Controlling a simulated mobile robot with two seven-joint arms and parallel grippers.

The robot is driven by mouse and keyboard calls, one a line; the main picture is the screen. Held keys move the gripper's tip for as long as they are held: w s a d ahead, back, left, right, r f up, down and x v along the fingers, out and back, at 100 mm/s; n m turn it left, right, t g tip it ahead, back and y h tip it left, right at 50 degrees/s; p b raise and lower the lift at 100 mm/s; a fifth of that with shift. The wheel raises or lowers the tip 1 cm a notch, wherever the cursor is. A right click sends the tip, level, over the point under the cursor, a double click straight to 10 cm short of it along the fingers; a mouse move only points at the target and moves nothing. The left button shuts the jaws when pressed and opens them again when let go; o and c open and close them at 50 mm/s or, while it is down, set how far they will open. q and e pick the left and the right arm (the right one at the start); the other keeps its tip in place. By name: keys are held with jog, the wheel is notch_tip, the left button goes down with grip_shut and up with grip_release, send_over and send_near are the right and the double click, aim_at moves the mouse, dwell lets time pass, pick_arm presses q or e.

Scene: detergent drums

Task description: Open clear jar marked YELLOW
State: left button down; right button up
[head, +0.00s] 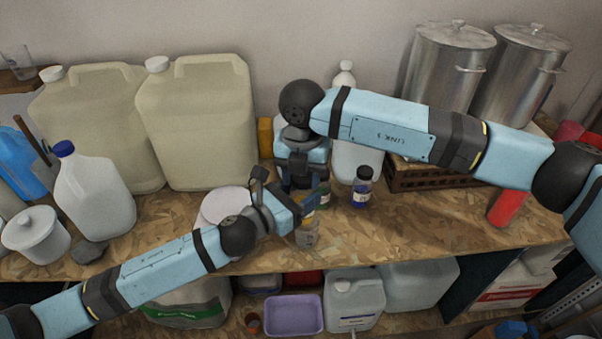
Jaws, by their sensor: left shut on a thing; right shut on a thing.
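A small clear jar (307,236) stands near the front of the wooden worktop, mostly hidden behind my grippers. Some yellow shows near its top; its label is too small to read. My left gripper (308,208) comes in low from the left and is shut on the jar's body. My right gripper (297,188) points down from above and is shut at the jar's top, where the lid is hidden from view. A clear jar with blue contents and a dark lid (361,188) stands to the right. A greenish jar (324,194) is partly hidden just behind.
Large cream canisters (198,125) and a white jug with a blue cap (93,195) stand at the left. A white bottle (357,155) stands behind. Steel pots (447,70) sit at the back right. The worktop (430,220) is clear at the front right.

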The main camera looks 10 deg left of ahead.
pick_arm(q)
jog(key=shift+a, duration=0.1)
pick_arm(e)
jog(key=n, duration=0.4)
jog(key=shift+d+n, duration=0.15)
jog(key=shift+n, duration=0.15)
jog(key=n, duration=0.6)
jog(key=shift+w+d, duration=0.1)
jog(key=shift+d, duration=0.05)
jog(key=n, duration=0.4)
jog(key=shift+w+n, duration=0.1)
jog(key=shift+n, duration=0.3)
jog(key=n, duration=0.4)
jog(key=shift+w, duration=0.1)
jog(key=n, duration=0.4)
jog(key=shift+w+r, duration=0.1)
jog(key=n, duration=0.6)
jog(key=shift+w+n, duration=0.1)
jog(key=shift+n, duration=0.3)
jog(key=n, duration=0.4)
jog(key=shift+a, duration=0.2)
jog(key=n, duration=0.5)
jog(key=shift+a, duration=0.1)
